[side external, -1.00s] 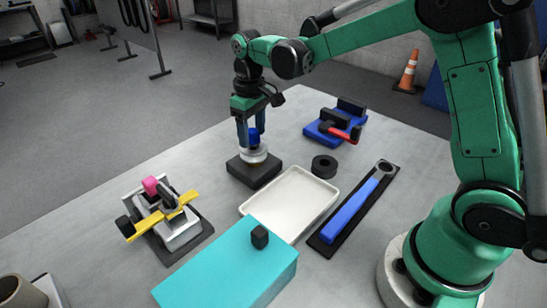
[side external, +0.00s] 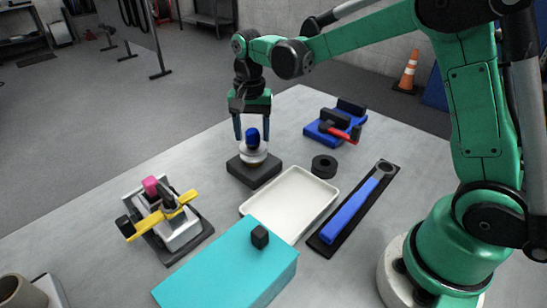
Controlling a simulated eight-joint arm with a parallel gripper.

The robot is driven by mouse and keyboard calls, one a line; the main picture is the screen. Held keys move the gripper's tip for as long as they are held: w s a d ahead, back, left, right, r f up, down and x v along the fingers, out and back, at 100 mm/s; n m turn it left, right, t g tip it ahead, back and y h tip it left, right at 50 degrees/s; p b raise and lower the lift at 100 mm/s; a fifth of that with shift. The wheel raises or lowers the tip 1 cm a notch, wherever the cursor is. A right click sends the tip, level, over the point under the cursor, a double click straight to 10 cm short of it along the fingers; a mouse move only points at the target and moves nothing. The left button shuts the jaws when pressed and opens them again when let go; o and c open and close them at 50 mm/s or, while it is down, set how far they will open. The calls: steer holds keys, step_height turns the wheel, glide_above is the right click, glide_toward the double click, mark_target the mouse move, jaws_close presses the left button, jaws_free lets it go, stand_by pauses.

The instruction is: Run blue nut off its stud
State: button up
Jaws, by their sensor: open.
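The blue nut (side external: 253,138) sits at the top of the pale hub (side external: 254,155), which stands on a dark square base (side external: 253,171). The stud is hidden by the nut. My gripper (side external: 253,135) points straight down over the hub with its two blue fingers spread, one on each side of the nut. A gap shows between the fingers and the nut, so it is not held.
A white tray (side external: 327,179) lies in front of the hub, with a teal box (side external: 195,283) nearer. A blue-handled wrench (side external: 350,208), a black ring (side external: 324,166), a blue clamp fixture (side external: 313,131) and a yellow-armed device (side external: 147,226) stand around.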

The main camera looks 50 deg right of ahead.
mark_target(252, 130)
steer(key=m, duration=0.8)
jaws_close()
steer(key=shift+n, duration=0.6)
steer(key=shift+r, duration=3)
